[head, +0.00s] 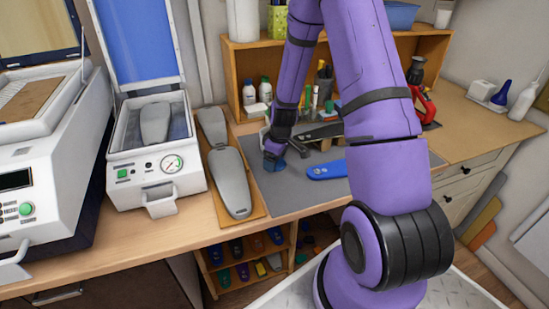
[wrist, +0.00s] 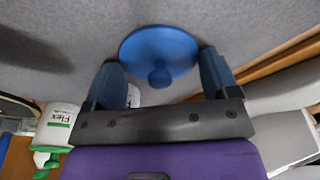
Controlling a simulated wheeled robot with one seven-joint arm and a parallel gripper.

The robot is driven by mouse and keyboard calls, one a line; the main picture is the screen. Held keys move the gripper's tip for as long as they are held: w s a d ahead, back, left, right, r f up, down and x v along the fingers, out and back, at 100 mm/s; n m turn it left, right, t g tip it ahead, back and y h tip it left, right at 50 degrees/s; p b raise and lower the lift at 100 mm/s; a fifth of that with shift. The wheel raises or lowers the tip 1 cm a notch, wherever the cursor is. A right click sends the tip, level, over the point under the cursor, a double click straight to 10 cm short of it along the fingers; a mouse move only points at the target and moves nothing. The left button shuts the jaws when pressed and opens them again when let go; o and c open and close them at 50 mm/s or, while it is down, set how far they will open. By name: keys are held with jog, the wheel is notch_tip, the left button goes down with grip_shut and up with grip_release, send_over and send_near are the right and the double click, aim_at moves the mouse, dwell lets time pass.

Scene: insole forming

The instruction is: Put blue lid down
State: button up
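The blue lid (wrist: 157,48) is a round disc with a small knob at its middle. In the wrist view it lies in front of my gripper (wrist: 162,68), with the grey mat behind it and the knob facing the camera. The two blue fingers stand wide apart, one on each side of the knob, near the lid's rim. Nothing shows pinched on the knob; whether the rim touches the fingers is hard to tell. In the head view my gripper (head: 274,158) is low over the left part of the mat, and the lid there is hard to separate from the fingers.
The grey mat (head: 282,195) also carries a blue insole (head: 327,170) to the right of my gripper. Grey shoe forms (head: 230,182) lie on a wooden board to the left. A wooden shelf (head: 240,70) with bottles stands behind. The front of the mat is clear.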

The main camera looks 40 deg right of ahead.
jog(key=shift+o, duration=1.4)
notch_tip(320, 180, up, 12)
jog(key=s, duration=0.2)
notch_tip(320, 180, up, 9)
jog(key=m, duration=0.1)
send_over(279, 164)
jog(key=s+a, duration=0.2)
jog(key=a, duration=0.1)
jog(key=s+a+r+m+t, duration=0.1)
jog(key=s+a+r+m, duration=0.1)
jog(key=s+a+r, duration=0.3)
jog(key=s+a+r+m+t, duration=0.2)
jog(key=s+a+r, duration=0.3)
jog(key=s+r, duration=0.8)
jog(key=s, duration=0.5)
jog(key=shift+a+m+t+h, duration=0.3)
jog(key=shift+a+m+h, duration=0.05)
jog(key=shift+m+h, duration=0.05)
